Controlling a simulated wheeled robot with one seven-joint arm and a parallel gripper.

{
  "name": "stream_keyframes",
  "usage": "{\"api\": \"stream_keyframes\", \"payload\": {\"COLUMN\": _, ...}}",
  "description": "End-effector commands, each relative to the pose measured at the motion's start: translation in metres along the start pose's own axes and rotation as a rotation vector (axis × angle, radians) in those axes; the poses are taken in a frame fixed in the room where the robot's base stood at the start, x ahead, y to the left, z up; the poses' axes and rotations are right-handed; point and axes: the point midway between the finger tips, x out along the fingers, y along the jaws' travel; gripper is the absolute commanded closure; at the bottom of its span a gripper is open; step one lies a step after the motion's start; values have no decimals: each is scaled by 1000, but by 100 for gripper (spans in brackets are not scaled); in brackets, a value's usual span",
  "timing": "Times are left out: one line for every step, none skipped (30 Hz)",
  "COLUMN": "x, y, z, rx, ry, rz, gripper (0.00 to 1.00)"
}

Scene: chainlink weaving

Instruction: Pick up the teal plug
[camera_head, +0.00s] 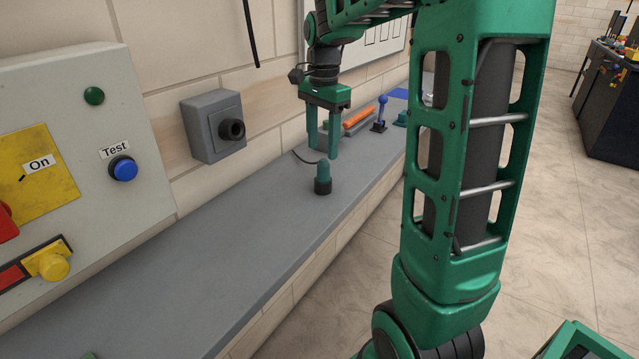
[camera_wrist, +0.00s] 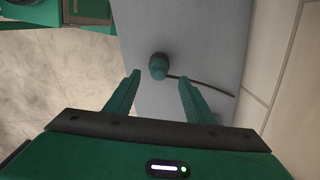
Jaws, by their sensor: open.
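The teal plug (camera_head: 323,174) stands upright on the grey ledge, its dark end down and its cable trailing to the wall side. It also shows in the wrist view (camera_wrist: 158,66), just beyond the fingertips and between their lines. My gripper (camera_head: 322,153) is open and points down above the plug. Its two fingers are apart, with nothing between them; in the wrist view the gripper (camera_wrist: 160,75) frames the plug. In the head view the fingertips look slightly above the plug's top; whether they touch it I cannot tell.
The grey ledge (camera_head: 235,240) runs along the wall, clear near the plug. A grey socket box (camera_head: 212,125) is on the wall to the left. A control panel (camera_head: 75,95) with buttons stands at far left. An orange cylinder (camera_head: 359,117) and a blue-knobbed lever (camera_head: 381,112) sit behind the gripper.

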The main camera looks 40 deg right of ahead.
Motion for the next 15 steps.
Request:
{"api": "stream_keyframes", "payload": {"x": 7, "y": 1, "z": 0, "rx": -1, "ry": -1, "rz": 3, "gripper": 51}}
{"api": "stream_keyframes", "payload": {"x": 10, "y": 0, "z": 0, "rx": -1, "ry": -1, "rz": 2, "gripper": 51}}
{"api": "stream_keyframes", "payload": {"x": 13, "y": 0, "z": 0, "rx": -1, "ry": -1, "rz": 2, "gripper": 51}}
{"api": "stream_keyframes", "payload": {"x": 15, "y": 1, "z": 0, "rx": -1, "ry": 0, "rz": 1, "gripper": 51}}
{"api": "stream_keyframes", "payload": {"x": 16, "y": 1, "z": 0, "rx": -1, "ry": 0, "rz": 1, "gripper": 51}}
{"api": "stream_keyframes", "payload": {"x": 18, "y": 1, "z": 0, "rx": -1, "ry": 0, "rz": 1, "gripper": 51}}
{"api": "stream_keyframes", "payload": {"x": 19, "y": 1, "z": 0, "rx": -1, "ry": 0, "rz": 1, "gripper": 51}}
{"api": "stream_keyframes", "payload": {"x": 22, "y": 1, "z": 0, "rx": -1, "ry": 0, "rz": 1, "gripper": 51}}
{"api": "stream_keyframes", "payload": {"x": 25, "y": 1, "z": 0, "rx": -1, "ry": 0, "rz": 2, "gripper": 51}}
{"api": "stream_keyframes", "payload": {"x": 29, "y": 1, "z": 0, "rx": -1, "ry": -1, "rz": 2, "gripper": 51}}
{"api": "stream_keyframes", "payload": {"x": 33, "y": 2, "z": -1, "rx": -1, "ry": -1, "rz": 2, "gripper": 51}}
{"api": "stream_keyframes", "payload": {"x": 39, "y": 2, "z": -1, "rx": -1, "ry": -1, "rz": 3, "gripper": 51}}
{"api": "stream_keyframes", "payload": {"x": 44, "y": 2, "z": -1, "rx": -1, "ry": -1, "rz": 4, "gripper": 51}}
{"api": "stream_keyframes", "payload": {"x": 48, "y": 2, "z": -2, "rx": -1, "ry": -1, "rz": 3, "gripper": 51}}
{"api": "stream_keyframes", "payload": {"x": 53, "y": 2, "z": -2, "rx": -1, "ry": -1, "rz": 3, "gripper": 51}}
